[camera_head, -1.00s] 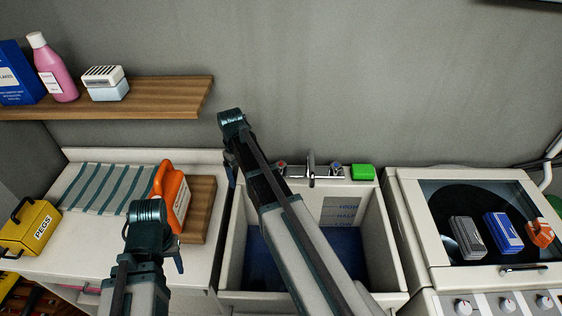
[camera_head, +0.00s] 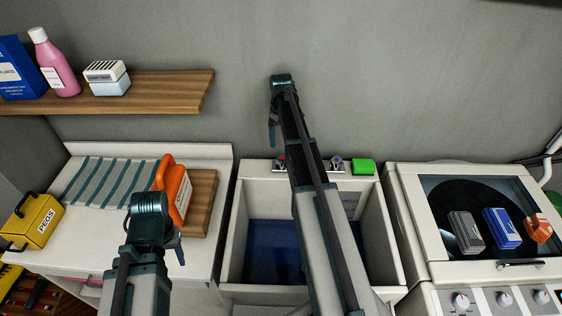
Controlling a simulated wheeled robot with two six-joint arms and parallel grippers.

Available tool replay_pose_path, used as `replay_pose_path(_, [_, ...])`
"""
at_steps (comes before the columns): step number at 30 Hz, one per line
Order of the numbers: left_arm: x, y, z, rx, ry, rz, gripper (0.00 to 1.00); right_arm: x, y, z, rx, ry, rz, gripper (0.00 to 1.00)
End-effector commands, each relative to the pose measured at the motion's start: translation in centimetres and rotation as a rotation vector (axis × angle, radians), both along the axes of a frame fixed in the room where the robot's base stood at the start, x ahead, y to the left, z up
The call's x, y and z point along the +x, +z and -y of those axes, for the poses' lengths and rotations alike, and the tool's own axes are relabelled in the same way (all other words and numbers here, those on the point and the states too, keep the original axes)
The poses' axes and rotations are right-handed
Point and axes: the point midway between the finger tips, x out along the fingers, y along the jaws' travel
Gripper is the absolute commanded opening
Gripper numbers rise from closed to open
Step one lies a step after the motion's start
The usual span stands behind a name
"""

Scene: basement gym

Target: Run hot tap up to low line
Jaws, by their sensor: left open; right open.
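The white sink (camera_head: 233,240) stands in the middle, with dark blue (camera_head: 262,255) at its bottom; I cannot tell whether that is water. Pale blue level markings (camera_head: 351,206) show on its back wall, partly hidden by my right arm; the low line cannot be made out. The red-marked hot tap (camera_head: 279,164) and blue-marked cold tap (camera_head: 337,162) sit on the back ledge. The spout is hidden behind my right arm. My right gripper (camera_head: 273,138) is open and empty above the hot tap, apparently apart from it. My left gripper (camera_head: 172,248) is open over the left counter.
An orange container (camera_head: 175,190) stands by a wooden board (camera_head: 202,200) near my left gripper. A green block (camera_head: 363,167) sits on the sink ledge. A washing machine (camera_head: 440,270) with small boxes on top is right. A wooden shelf (camera_head: 165,92) is upper left.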

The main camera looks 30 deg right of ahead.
Motion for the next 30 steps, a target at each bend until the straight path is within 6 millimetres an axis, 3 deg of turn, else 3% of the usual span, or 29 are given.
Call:
replay_pose_path(1, [0.0,-1.3,0.0,0.000,-0.002,0.000,0.50,0.0,-1.3,0.0,0.000,0.000,0.000,0.91])
replay_pose_path(21, [0.0,-10.6,0.0,0.001,-0.001,0.000,0.50,0.0,-10.6,0.0,0.000,0.000,0.000,0.91])
replay_pose_path(30, [0.0,-11.9,0.0,0.001,-0.001,0.000,0.50,0.0,-11.9,0.0,0.000,0.000,0.000,0.91])
